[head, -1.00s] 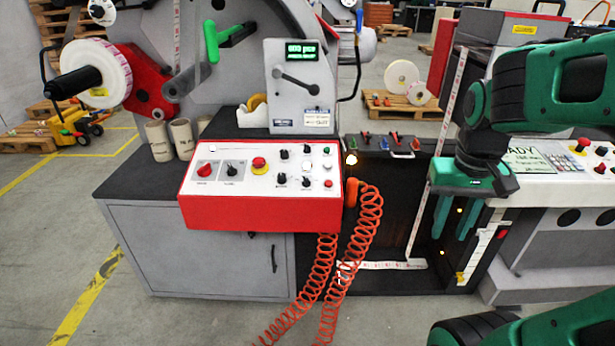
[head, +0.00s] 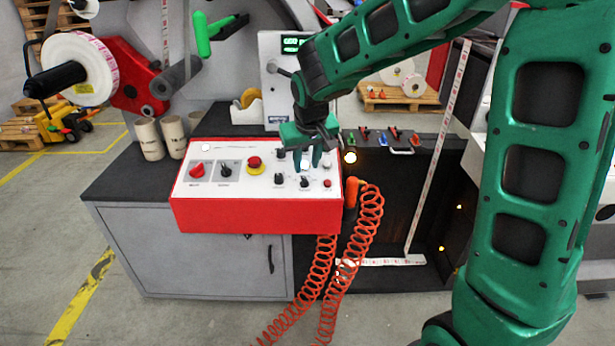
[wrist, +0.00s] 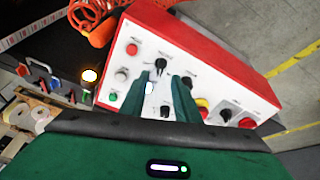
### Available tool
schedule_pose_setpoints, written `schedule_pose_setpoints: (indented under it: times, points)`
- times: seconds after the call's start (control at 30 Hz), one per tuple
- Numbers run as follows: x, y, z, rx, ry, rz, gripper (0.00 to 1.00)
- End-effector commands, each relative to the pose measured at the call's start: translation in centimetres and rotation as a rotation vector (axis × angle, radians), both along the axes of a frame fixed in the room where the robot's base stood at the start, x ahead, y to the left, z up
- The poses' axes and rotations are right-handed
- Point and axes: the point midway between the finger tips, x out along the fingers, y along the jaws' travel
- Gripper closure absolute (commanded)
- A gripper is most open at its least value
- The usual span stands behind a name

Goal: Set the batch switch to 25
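A red control panel (head: 255,214) with a white top carries several black rotary switches. One black switch (head: 305,182) is at the front right, near a red button; it also shows in the wrist view (wrist: 160,64). A second black switch (head: 279,179) is to its left, and it also shows in the wrist view (wrist: 188,82). The labels are too small to read, so I cannot tell which is the batch switch or its setting. My gripper (head: 307,163) is over the panel's right part, open and empty. In the wrist view the fingertips (wrist: 162,77) are apart, around the line to the front-right switch; contact is unclear.
A red emergency stop (head: 254,162) with a yellow collar sits left of my gripper. A lit lamp (head: 350,157) and an orange coiled hose (head: 368,210) are at the panel's right side. Cardboard cores (head: 149,140) stand behind the panel on the left.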

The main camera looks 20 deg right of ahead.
Motion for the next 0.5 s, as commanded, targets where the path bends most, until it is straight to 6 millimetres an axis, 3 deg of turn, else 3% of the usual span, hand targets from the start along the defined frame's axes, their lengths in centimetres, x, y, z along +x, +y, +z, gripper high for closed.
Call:
schedule_pose_setpoints:
  times: [0.2,0.5]
  points:
    - [1.4,-0.1,-3.8,-0.001,0.005,0.002,0.71]
    - [2.6,-0.3,-6.6,0.000,0.001,0.003,0.71]
